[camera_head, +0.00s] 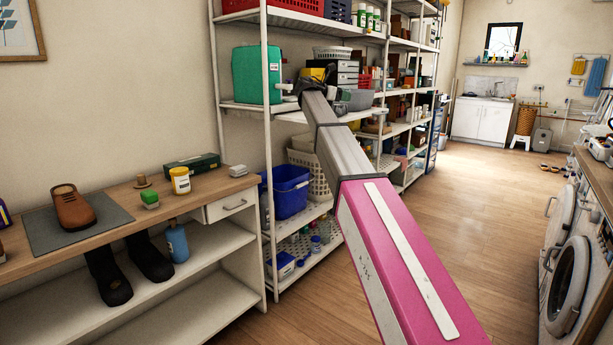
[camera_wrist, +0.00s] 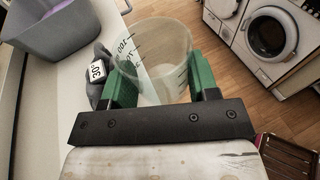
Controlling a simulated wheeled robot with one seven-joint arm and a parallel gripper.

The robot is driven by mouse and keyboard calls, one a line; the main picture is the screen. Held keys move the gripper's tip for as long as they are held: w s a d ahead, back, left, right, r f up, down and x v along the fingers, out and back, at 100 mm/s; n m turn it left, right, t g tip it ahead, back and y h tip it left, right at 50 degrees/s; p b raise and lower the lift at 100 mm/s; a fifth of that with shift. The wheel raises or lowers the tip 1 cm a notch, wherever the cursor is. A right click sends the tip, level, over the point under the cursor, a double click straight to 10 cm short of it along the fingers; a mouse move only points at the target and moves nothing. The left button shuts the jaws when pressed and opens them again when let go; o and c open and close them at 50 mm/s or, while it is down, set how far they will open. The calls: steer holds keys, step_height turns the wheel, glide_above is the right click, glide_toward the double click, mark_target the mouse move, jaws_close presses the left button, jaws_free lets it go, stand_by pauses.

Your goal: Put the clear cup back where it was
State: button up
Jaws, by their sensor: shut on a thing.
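The clear cup (camera_wrist: 160,55) is a see-through measuring beaker with dark markings, and it shows in the wrist view. My gripper (camera_wrist: 163,82) has its green fingers on either side of the cup and is shut on it. The cup is beside the edge of a white shelf board. In the head view my gripper is at the shelving, around the middle shelf (camera_head: 285,114), mostly hidden behind my own arm. I cannot make out the cup in the head view.
On the shelf, a grey bin (camera_wrist: 55,30) and a dark item with a "30" label (camera_wrist: 97,70) are left of the cup. A green container (camera_head: 257,75) stands at the shelf's left end. Open floor (camera_wrist: 215,65) lies right of the shelf.

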steer(key=s+d+f+n+t+y, duration=0.1)
steer(key=s+d+f, duration=0.2)
steer(key=s+f, duration=1.35)
steer(key=s+d+f+n+t, duration=0.1)
steer(key=s+d+f, duration=0.1)
steer(key=s+f, duration=1.4)
steer(key=w+f+n+t+y, duration=0.5)
steer(key=f+n+y, duration=0.4)
steer(key=y, duration=0.3)
steer(key=shift+w+f+n+t+y, duration=0.15)
steer(key=shift+w+n+t+y, duration=0.15)
steer(key=shift+n+t, duration=0.15)
steer(key=shift+d, duration=0.1)
